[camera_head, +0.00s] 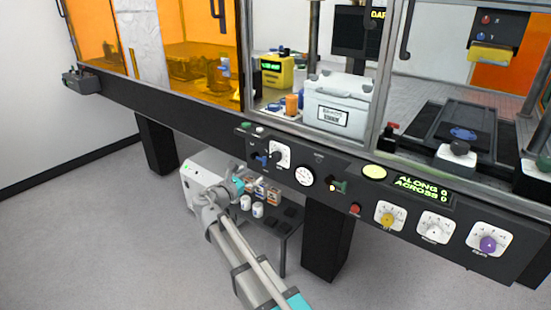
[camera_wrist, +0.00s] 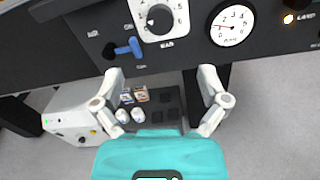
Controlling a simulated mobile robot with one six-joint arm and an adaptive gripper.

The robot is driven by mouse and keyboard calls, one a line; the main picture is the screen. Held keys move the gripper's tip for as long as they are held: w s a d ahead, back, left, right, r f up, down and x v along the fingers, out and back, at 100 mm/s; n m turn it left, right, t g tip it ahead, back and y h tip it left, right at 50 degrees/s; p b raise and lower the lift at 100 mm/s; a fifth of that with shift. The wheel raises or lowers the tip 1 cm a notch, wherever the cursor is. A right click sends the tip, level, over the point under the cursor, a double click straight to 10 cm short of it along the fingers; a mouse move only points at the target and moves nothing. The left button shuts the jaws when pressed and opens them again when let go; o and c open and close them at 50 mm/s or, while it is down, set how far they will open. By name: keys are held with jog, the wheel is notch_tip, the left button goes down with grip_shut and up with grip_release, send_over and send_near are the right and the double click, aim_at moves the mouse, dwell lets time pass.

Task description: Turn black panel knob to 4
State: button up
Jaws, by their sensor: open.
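The black panel knob (camera_head: 277,156) sits on a white numbered dial plate on the dark front panel, left of the round gauge. In the wrist view the black knob (camera_wrist: 159,19) is at the top, left of centre, on its white plate. The dial's numbers are too small to read surely. My gripper (camera_wrist: 164,78) is open and empty, its two fingers apart below the knob, not touching it. In the head view my gripper (camera_head: 240,178) is below and left of the knob, in front of the panel, its fingertips hard to make out.
A blue lever (camera_wrist: 128,48) sticks out just left of the knob. A round gauge (camera_head: 304,176) is to its right. Yellow (camera_head: 389,218), white (camera_head: 433,230) and purple (camera_head: 487,243) knobs are further right. A white box (camera_wrist: 70,118) and low dark shelf (camera_head: 285,225) are below the panel.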

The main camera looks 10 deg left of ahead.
aim_at(273, 158)
jog(key=x, duration=1.3)
jog(key=shift+w+d, duration=0.1)
jog(key=shift+w, duration=0.15)
jog(key=c, duration=1.2)
jog(key=shift+o, duration=0.2)
